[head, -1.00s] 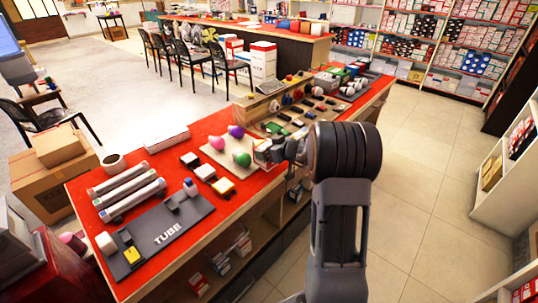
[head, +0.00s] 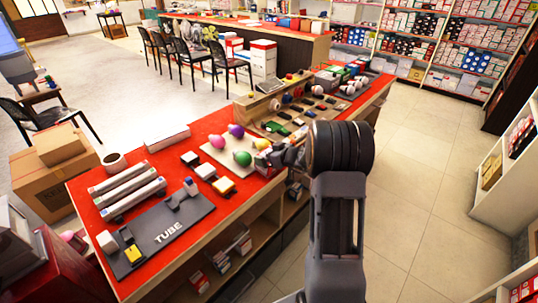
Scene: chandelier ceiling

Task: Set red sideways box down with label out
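My gripper (head: 274,160) is over the counter's right edge, just right of a pale board (head: 222,158) with purple, pink and green bulbs. It is small and partly hidden by my dark wrist, so its fingers cannot be told apart. A small whitish and red patch shows at the gripper's tip; I cannot tell whether it is a held box or one resting on the counter. No red box lying sideways with a readable label can be made out. The red-topped counter (head: 140,219) runs diagonally below.
A dark mat marked TUBE (head: 165,238), long tubes (head: 128,190) and small boxes (head: 205,172) occupy the near counter. A wooden display (head: 262,106) with bulbs stands farther along. Open shelves (head: 232,243) lie under the counter's right side. The tiled floor at right is clear.

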